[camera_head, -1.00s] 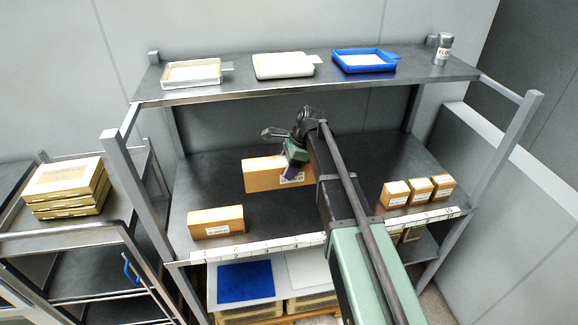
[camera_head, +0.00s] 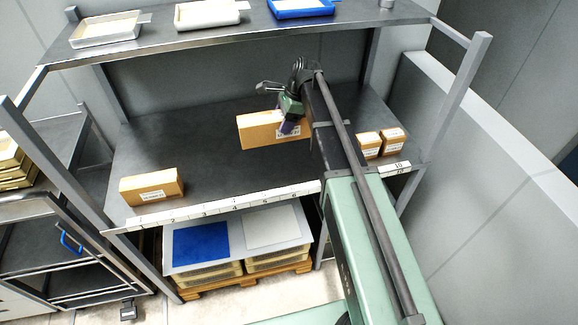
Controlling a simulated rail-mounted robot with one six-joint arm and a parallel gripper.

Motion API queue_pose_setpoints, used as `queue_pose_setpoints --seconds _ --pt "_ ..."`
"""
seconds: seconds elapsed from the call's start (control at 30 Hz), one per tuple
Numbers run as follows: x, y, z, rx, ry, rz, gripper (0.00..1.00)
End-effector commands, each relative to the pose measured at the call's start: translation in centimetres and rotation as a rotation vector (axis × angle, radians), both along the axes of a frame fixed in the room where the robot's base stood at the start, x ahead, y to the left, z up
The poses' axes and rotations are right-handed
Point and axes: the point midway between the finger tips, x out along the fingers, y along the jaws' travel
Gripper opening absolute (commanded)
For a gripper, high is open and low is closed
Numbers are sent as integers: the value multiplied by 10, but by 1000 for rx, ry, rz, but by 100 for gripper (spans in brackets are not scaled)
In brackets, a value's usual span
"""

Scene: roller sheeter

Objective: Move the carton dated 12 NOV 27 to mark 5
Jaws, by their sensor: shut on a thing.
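A long brown carton (camera_head: 258,132) with a white label is in my gripper (camera_head: 286,122), above the middle shelf. My gripper is shut on its right part and covers some of its label; the date cannot be read. A similar long carton (camera_head: 152,186) rests on the shelf's front left, behind the low numbers. Its label is too small to read. The numbered strip (camera_head: 222,204) runs along the shelf's front edge. My arm hides part of it on the right.
Small cartons (camera_head: 392,140) stand at the shelf's right end, partly behind my arm. Trays (camera_head: 208,13) sit on the upper shelf (camera_head: 160,38). The shelf (camera_head: 215,175) is bare between the long carton and my arm. Posts (camera_head: 455,85) bound the rack.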

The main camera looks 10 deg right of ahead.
Motion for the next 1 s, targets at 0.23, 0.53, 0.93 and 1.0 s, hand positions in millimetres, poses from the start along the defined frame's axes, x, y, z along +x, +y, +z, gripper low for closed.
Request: queue_pose_setpoints --seconds 0.23,0.53,0.93,1.0 --pt "0 0 -102 0 0 -1 25" --pt "0 0 -129 0 0 -1 25" --pt "0 0 -170 0 0 -1 24" --pt "0 0 -170 0 0 -1 24"
